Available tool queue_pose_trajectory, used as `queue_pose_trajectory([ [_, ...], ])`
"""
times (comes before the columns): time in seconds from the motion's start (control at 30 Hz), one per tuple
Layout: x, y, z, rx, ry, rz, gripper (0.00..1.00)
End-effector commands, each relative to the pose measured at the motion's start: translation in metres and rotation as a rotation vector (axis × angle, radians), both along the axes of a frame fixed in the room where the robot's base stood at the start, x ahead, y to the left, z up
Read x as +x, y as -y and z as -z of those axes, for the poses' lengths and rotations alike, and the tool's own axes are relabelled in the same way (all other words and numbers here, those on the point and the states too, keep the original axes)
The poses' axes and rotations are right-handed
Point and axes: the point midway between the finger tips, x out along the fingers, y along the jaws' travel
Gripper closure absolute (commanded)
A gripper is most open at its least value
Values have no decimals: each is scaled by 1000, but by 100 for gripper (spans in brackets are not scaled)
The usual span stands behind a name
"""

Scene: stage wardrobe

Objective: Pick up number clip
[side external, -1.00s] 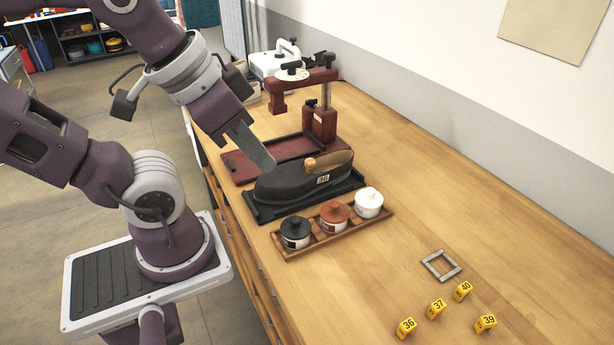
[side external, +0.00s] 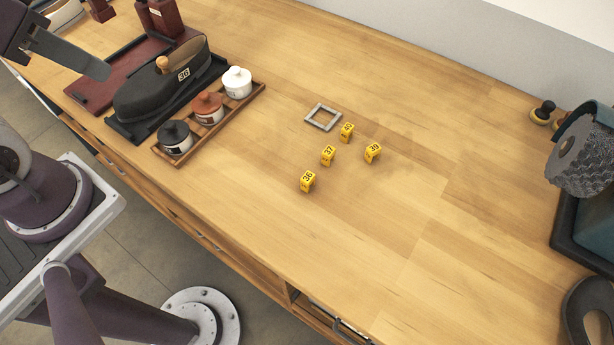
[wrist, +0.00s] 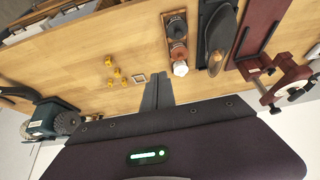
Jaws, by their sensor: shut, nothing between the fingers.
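Several small yellow number clips stand on the wooden bench: clip 36 (side external: 308,181), clip 37 (side external: 328,155), clip 40 (side external: 347,132) and clip 39 (side external: 373,153). They also show as a small yellow group in the wrist view (wrist: 116,73), where their numbers are too small to read. The shoe carries a label reading 36.
A grey square frame (side external: 323,117) lies beside the clips. A wooden rack (side external: 250,97) holds black, brown and white lidded jars. A grey roller machine (side external: 582,165) stands at right. The bench front is clear.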

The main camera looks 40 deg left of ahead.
Motion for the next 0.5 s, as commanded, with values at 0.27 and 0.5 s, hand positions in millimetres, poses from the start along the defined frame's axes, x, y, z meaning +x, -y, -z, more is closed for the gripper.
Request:
queue_pose_trajectory([
  [0.27, 0, 0, 0, 0, 0, 0, 100],
  [0.5, 0, 0, 0, 0, 0, 0, 74],
])
